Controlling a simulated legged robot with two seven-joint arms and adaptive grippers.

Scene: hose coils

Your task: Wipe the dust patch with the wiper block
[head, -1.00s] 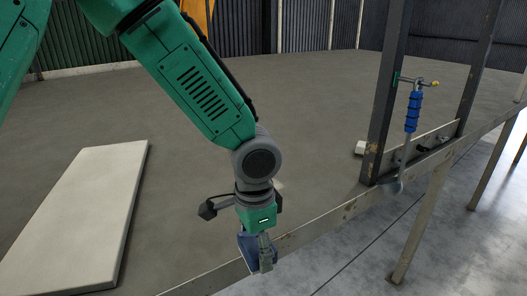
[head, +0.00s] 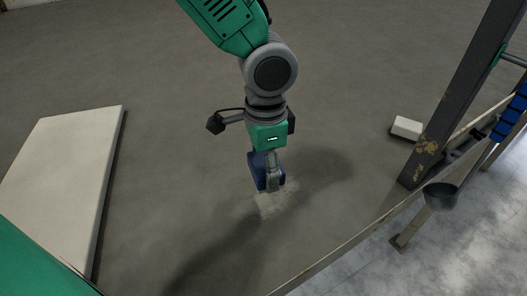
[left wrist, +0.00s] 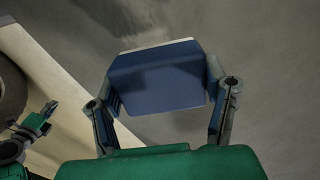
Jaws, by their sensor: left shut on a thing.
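My left gripper (head: 268,183) is shut on the blue wiper block (head: 257,172), which hangs under it in the head view. In the left wrist view the block (left wrist: 158,80) fills the space between the two fingers, with a pale strip along its far edge. The dust patch (head: 272,204) is a pale smudge on the grey-brown surface, just below the block in the head view. The block and gripper cover part of the patch's upper side. I cannot tell whether the block touches the surface.
A pale flat slab (head: 62,180) lies at the left. A small white block (head: 407,128) lies at the right, beside a dark upright post (head: 455,95). A rail (head: 350,243) edges the surface at the lower right. The surface behind the gripper is clear.

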